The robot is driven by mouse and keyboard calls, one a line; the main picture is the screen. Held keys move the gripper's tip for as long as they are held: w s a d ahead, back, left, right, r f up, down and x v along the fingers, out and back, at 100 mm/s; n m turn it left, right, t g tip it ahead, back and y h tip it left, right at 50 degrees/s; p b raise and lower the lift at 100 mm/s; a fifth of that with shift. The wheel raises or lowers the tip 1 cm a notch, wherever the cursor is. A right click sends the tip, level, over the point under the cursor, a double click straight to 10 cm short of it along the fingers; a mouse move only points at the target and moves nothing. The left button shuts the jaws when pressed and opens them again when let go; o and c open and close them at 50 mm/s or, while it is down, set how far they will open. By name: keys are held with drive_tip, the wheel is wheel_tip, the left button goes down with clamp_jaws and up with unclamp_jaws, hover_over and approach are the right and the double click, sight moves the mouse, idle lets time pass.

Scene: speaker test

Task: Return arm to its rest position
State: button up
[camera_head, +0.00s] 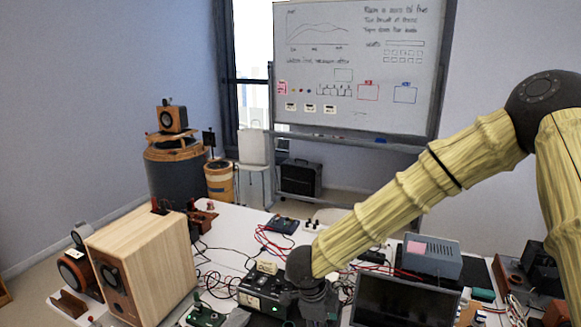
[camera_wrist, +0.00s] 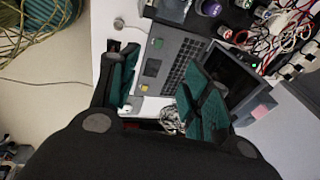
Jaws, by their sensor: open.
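My arm, in a yellow bark-like cover, reaches from the right of the head view down and left over the workbench (camera_head: 235,222). Its dark wrist end hangs at the bottom middle, beside a black control box (camera_head: 262,292); the fingertips cannot be made out there. In the wrist view my gripper (camera_wrist: 160,90) shows two fingers with teal pads set wide apart. It is open, and nothing is held between the pads. A grey laptop-like device with a keyboard (camera_wrist: 178,68) lies beyond the fingers.
A wooden speaker (camera_head: 145,262) stands at the bench's left. A dark screen (camera_head: 405,300) and a grey instrument box (camera_head: 431,257) stand right of the wrist. Loose cables (camera_wrist: 285,25) clutter the bench. A whiteboard (camera_head: 350,65) stands behind. The air above the bench's left half looks free.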

drive_tip(key=s+d+f+n+t, duration=0.1)
drive_tip(key=d+f+n, duration=0.15)
drive_tip(key=f, duration=0.25)
drive_tip(key=s+d+f+n, duration=0.2)
drive_tip(key=d+f, duration=0.1)
drive_tip(key=f, duration=0.3)
drive_tip(key=s+d+f+n, duration=0.2)
drive_tip(key=s+f+n, duration=0.1)
drive_tip(key=s+f, duration=0.1)
drive_tip(key=s+d+f+n, duration=0.2)
drive_tip(key=s+f+n, duration=0.2)
drive_tip(key=s+f, duration=0.1)
drive_tip(key=s+d+f+n+y, duration=0.1)
drive_tip(key=s+d+f+n, duration=0.1)
drive_tip(key=s+f+n, duration=0.2)
drive_tip(key=shift+s+d+f+n, duration=0.15)
drive_tip(key=shift+s+f, duration=0.2)
drive_tip(key=shift+s, duration=0.35)
drive_tip(key=shift+s+f+n, duration=0.1)
drive_tip(key=shift+s+f, duration=0.25)
drive_tip(key=shift+s, duration=0.3)
drive_tip(key=s+d+f+n+g+y, duration=0.25)
drive_tip(key=s+n, duration=0.35)
drive_tip(key=s, duration=0.8)
wheel_tip(320, 180, down, 13)
drive_tip(key=b, duration=1.2)
drive_tip(key=shift+h+b, duration=0.3)
drive_tip(key=shift+h, duration=0.05)
